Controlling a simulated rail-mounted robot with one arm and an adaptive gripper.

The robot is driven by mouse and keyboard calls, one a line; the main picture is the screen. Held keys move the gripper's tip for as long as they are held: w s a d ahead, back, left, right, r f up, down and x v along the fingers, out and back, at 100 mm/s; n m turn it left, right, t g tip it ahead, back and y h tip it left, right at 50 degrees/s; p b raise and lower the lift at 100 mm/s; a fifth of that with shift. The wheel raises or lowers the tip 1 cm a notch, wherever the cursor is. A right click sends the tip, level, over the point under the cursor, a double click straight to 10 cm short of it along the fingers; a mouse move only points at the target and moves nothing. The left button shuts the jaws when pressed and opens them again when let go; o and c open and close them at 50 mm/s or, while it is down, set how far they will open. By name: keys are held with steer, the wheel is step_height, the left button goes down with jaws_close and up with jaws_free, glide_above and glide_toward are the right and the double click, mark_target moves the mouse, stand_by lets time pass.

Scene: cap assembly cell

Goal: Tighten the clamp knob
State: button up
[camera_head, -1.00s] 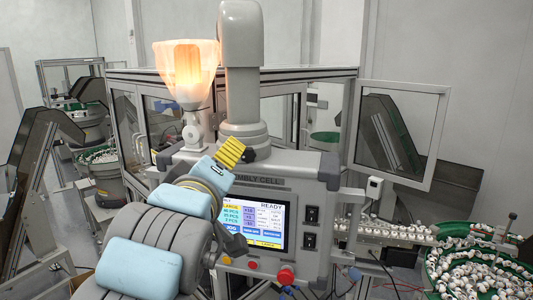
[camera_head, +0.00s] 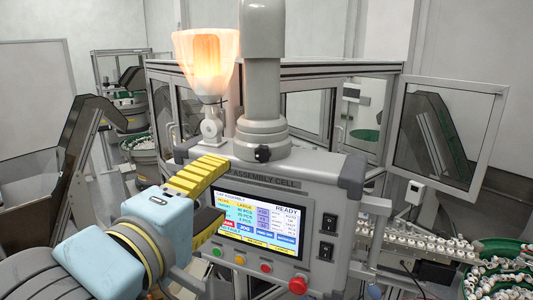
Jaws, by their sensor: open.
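The clamp knob (camera_head: 262,153) is small and black. It sits at the front of the grey collar (camera_head: 262,136) at the foot of the thick grey post (camera_head: 262,85), above the control panel. My gripper (camera_head: 222,188) is left of and below the knob, in front of the panel's upper left part. Its two yellow ribbed fingers are apart, with nothing between them. The upper fingertip is nearest to the knob, with a gap between them in the picture. The lower finger overlaps the left edge of the screen. How far the gripper is from the knob in depth is unclear.
The control panel (camera_head: 330,185) has a lit screen (camera_head: 262,222) reading READY and a large red button (camera_head: 297,285). A glowing orange lamp (camera_head: 207,60) stands left of the post. An open glazed door (camera_head: 450,130) and a bowl of small white parts (camera_head: 500,285) are at right.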

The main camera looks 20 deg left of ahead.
steer(key=p, duration=0.3)
glide_toward(261, 155)
steer(key=w+p, duration=0.3)
steer(key=w, duration=0.1)
steer(key=shift+w, duration=0.15)
steer(key=shift+w+f+b, duration=0.2)
steer(key=shift+f+b, duration=0.1)
steer(key=shift+w+a+b, duration=0.3)
steer(key=shift+w+b, duration=0.15)
steer(key=shift+b, duration=0.5)
steer(key=b, duration=0.1)
steer(key=w+b, duration=0.1)
steer(key=b, duration=0.1)
steer(key=shift+w+d+f, duration=0.1)
steer(key=shift+w+d, duration=0.15)
steer(key=shift+w, duration=1.6)
jaws_close()
